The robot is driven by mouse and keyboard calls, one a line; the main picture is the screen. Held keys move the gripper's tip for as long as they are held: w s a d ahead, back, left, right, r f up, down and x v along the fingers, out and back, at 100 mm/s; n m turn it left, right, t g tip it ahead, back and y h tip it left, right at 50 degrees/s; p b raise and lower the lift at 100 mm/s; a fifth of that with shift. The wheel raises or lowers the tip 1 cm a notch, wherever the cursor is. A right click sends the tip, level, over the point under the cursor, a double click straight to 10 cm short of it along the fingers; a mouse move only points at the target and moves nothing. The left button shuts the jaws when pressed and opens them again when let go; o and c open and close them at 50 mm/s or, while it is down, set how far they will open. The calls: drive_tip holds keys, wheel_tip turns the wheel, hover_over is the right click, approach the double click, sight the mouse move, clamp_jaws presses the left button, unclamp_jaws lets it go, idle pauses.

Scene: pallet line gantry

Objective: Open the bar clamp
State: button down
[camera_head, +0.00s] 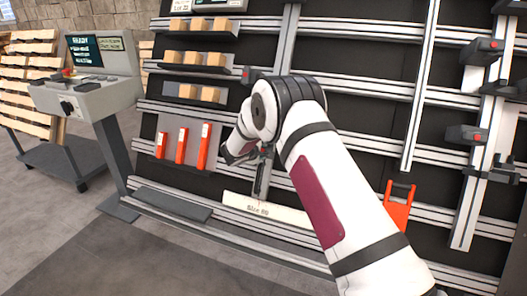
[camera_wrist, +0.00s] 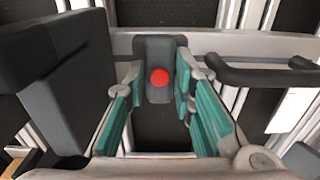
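In the wrist view, a dark grey block with a round red button (camera_wrist: 159,78) sits against a pale rail between the far ends of my gripper's fingers. It looks like part of the bar clamp, but I cannot tell for sure. My gripper (camera_wrist: 160,100) has teal pads that stand apart, with a gap between them; whether they touch the block is unclear. In the head view, my gripper (camera_head: 262,172) points down in front of the rack, just above a white strip marked "Size 80" (camera_head: 235,204). My arm hides much of the rack behind it.
Grey devices with red marks (camera_head: 466,135) are mounted on the rack at right. Orange blocks (camera_head: 181,147) and wooden blocks (camera_head: 196,57) sit left of my arm. A console (camera_head: 88,97) stands left; floor before it is clear.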

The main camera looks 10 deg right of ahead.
drive_tip(key=n+p, duration=0.1)
drive_tip(key=n, duration=0.2)
drive_tip(key=shift+a+n, duration=0.1)
drive_tip(key=shift+n, duration=0.2)
drive_tip(key=n+p, duration=0.1)
drive_tip(key=n, duration=0.3)
drive_tip(key=shift+n, duration=0.3)
